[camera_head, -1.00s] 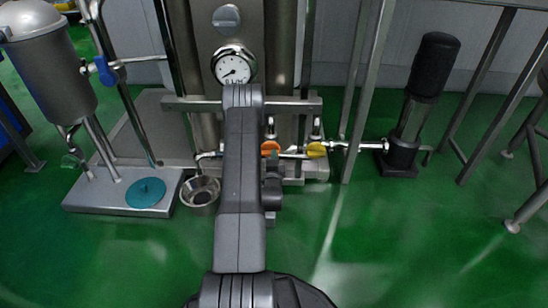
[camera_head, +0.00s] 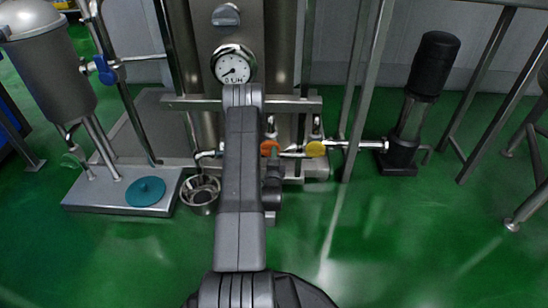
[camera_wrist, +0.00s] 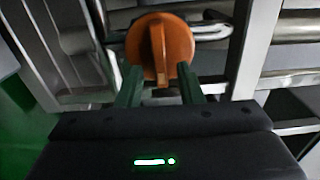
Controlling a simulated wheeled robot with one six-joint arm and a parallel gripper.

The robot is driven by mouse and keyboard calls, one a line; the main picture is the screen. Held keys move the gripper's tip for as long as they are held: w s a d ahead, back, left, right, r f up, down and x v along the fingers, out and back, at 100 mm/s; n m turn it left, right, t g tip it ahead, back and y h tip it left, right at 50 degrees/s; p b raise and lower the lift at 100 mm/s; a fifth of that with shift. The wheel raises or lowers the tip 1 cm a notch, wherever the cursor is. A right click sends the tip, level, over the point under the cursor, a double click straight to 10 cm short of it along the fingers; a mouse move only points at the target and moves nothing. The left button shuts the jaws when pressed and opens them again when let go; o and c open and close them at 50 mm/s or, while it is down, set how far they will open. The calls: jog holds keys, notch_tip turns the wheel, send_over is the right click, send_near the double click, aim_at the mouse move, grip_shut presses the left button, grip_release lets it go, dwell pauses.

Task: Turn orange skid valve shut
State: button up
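The orange skid valve (camera_wrist: 174,48) is a round orange knob with a raised bar across its face. In the wrist view it is straight ahead of my gripper (camera_wrist: 160,84), and the bar stands close to upright. The two dark green fingers are apart, one on each side of the knob's lower part. I cannot tell whether they touch it. In the head view the orange valve (camera_head: 269,148) shows beside my arm, partly hidden, and the fingertips there are hard to make out.
A yellow valve (camera_head: 316,149) sits just right of the orange one on the same pipe. Steel frame bars and pipes (camera_wrist: 300,27) surround the knob. A steel bowl (camera_head: 201,190) and a dark pump (camera_head: 401,150) stand nearby. The green floor (camera_head: 400,250) in front is clear.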

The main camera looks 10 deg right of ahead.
jog(key=p+v, duration=0.3)
jog(key=v, duration=1)
jog(key=shift+s+p, duration=0.35)
jog(key=shift+s, duration=0.05)
jog(key=shift+w+a, duration=0.1)
jog(key=b+x, duration=0.3)
jog(key=x, duration=1)
jog(key=shift+w+b, duration=0.35)
